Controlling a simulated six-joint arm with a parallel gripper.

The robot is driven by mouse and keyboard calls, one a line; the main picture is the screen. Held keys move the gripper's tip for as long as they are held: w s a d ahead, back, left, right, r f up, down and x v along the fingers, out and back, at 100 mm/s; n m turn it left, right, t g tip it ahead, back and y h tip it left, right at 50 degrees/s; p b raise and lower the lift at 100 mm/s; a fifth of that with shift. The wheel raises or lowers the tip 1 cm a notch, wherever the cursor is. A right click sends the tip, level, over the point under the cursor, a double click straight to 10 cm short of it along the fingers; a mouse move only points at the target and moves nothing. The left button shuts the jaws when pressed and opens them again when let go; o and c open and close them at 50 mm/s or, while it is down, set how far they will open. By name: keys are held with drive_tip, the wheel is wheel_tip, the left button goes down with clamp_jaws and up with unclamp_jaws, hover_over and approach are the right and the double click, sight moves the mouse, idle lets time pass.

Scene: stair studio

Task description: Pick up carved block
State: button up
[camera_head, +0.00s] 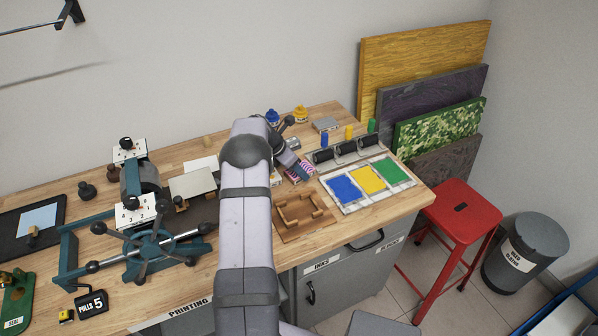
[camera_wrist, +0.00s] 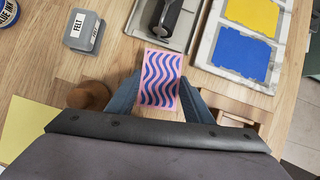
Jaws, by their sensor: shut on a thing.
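The carved block (camera_head: 300,172) is pink with blue wavy lines. In the wrist view the carved block (camera_wrist: 161,78) sits between the two blue-grey fingers of my gripper (camera_wrist: 158,95), with its patterned face toward the camera. My gripper (camera_head: 294,166) is shut on it, near the back of the workbench. In the head view my arm hides part of the block. I cannot tell whether the block touches the bench top.
Inked slabs (camera_head: 368,181) in blue, yellow and green lie to the right, with rollers (camera_head: 345,150) behind them. A wooden tray (camera_head: 291,237) is in front. A press (camera_head: 150,245) fills the left.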

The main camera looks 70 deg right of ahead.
wheel_tip(320, 180, up, 28)
drive_tip(key=p, duration=0.1)
drive_tip(key=shift+p, duration=0.35)
idle(0.4)
drive_tip(key=s+a+f+m+p, duration=0.1)
drive_tip(key=s+a+f+p, duration=0.1)
drive_tip(key=a+f+p, duration=0.2)
drive_tip(key=s+a+f+m+p, duration=0.1)
drive_tip(key=s+a+f+p, duration=0.2)
drive_tip(key=a+f, duration=0.8)
wheel_tip(320, 180, down, 2)
drive_tip(key=shift+a+f+g+y+p, duration=0.15)
drive_tip(key=shift+g+y+p, duration=0.25)
drive_tip(key=shift+p, duration=0.35)
drive_tip(key=shift+f, duration=0.15)
